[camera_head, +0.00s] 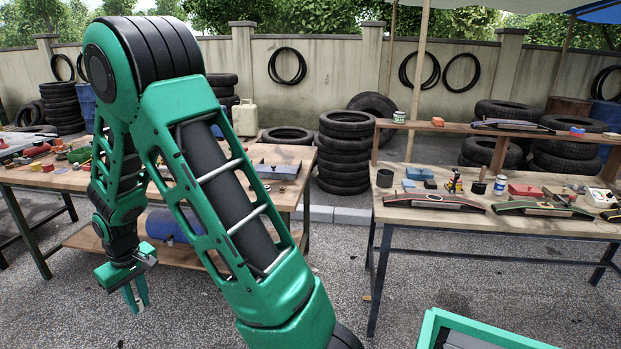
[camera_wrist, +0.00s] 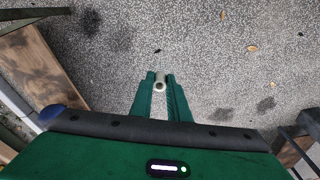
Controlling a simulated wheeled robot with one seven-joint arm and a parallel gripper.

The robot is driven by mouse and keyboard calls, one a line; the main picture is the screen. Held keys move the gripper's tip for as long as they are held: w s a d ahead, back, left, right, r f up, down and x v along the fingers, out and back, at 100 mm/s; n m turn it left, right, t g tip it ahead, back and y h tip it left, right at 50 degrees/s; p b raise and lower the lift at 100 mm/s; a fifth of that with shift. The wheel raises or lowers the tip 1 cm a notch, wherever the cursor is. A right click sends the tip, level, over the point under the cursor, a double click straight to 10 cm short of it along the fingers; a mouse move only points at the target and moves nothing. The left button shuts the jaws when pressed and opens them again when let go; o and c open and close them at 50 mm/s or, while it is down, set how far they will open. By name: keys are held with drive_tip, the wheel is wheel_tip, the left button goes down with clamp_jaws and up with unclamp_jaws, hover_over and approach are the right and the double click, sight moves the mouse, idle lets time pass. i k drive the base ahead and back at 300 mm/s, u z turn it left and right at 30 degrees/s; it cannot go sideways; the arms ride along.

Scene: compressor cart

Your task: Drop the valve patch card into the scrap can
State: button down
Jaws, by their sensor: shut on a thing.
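My gripper (camera_head: 138,306) hangs in the open in front of the left bench, below its top, fingers pointing down. In the wrist view my gripper (camera_wrist: 160,82) is shut on a small pale round piece with a dark centre (camera_wrist: 160,86), held at the fingertips above the paving. It looks like a short tube seen end-on; I cannot tell it as a card. In the head view it is too small or hidden to see. I cannot make out the valve patch card elsewhere.
The left bench (camera_head: 278,152) carries red pieces and tools, with a blue tank (camera_head: 172,226) on its lower shelf. The right bench (camera_head: 450,222) holds long dark tools, blocks and a raised shelf. Stacked tyres (camera_head: 343,155) stand behind. Paving between the benches is clear.

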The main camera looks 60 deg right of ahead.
sight(382, 184)
drive_tip(key=u, duration=0.75)
drive_tip(key=i, duration=0.1)
drive_tip(key=z, duration=3)
